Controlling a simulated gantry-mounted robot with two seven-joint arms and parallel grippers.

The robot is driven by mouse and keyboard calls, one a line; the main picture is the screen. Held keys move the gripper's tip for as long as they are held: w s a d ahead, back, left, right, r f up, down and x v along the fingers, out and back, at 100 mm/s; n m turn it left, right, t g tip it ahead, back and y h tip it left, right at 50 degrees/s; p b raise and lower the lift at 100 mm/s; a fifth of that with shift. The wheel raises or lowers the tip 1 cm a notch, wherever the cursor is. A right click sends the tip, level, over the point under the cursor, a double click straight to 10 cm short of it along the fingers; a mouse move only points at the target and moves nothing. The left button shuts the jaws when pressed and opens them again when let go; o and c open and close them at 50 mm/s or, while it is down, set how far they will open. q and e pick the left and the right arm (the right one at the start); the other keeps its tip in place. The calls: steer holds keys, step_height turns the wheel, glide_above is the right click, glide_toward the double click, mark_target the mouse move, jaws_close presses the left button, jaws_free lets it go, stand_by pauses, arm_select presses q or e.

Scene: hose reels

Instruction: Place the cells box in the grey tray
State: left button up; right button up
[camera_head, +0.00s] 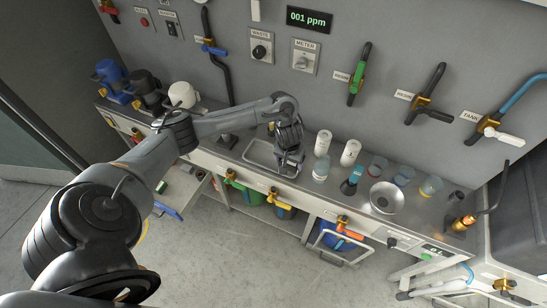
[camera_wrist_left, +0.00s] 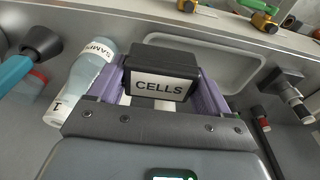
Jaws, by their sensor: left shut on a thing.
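The black cells box (camera_wrist_left: 160,77), with a white CELLS label, sits between the purple fingers of my left gripper (camera_wrist_left: 160,92), which is shut on it. In the head view my left gripper (camera_head: 290,162) is at the right end of the grey tray (camera_head: 256,161), on the steel bench. In the wrist view the tray (camera_wrist_left: 240,72) shows behind the box and to its right, and the box covers part of its rim. I cannot tell how high the box is above the tray. The visible floor of the tray is bare. My right gripper is out of view.
A sample bottle (camera_wrist_left: 88,78) stands close beside the left finger; it also shows in the head view (camera_head: 321,169). Two white bottles (camera_head: 350,152), a blue-topped item (camera_head: 352,180), several jars and a round metal dish (camera_head: 386,198) stand further right. Valves line the bench's front edge.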

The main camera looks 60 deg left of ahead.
arm_select(q)
steer(key=a+f+b, duration=0.3)
steer(key=a, duration=0.2)
steer(key=b, duration=0.2)
glide_above(273, 160)
steer(key=d, duration=0.1)
steer(key=f, duration=0.3)
steer(key=shift+d+f, duration=0.1)
steer(key=shift+d, duration=0.1)
steer(key=shift+a+f, duration=0.25)
steer(key=shift+a, duration=0.3)
steer(key=shift+f+b, duration=0.85)
steer(key=shift+f, duration=1.25)
steer(key=o, duration=1)
steer(key=shift+f, duration=0.1)
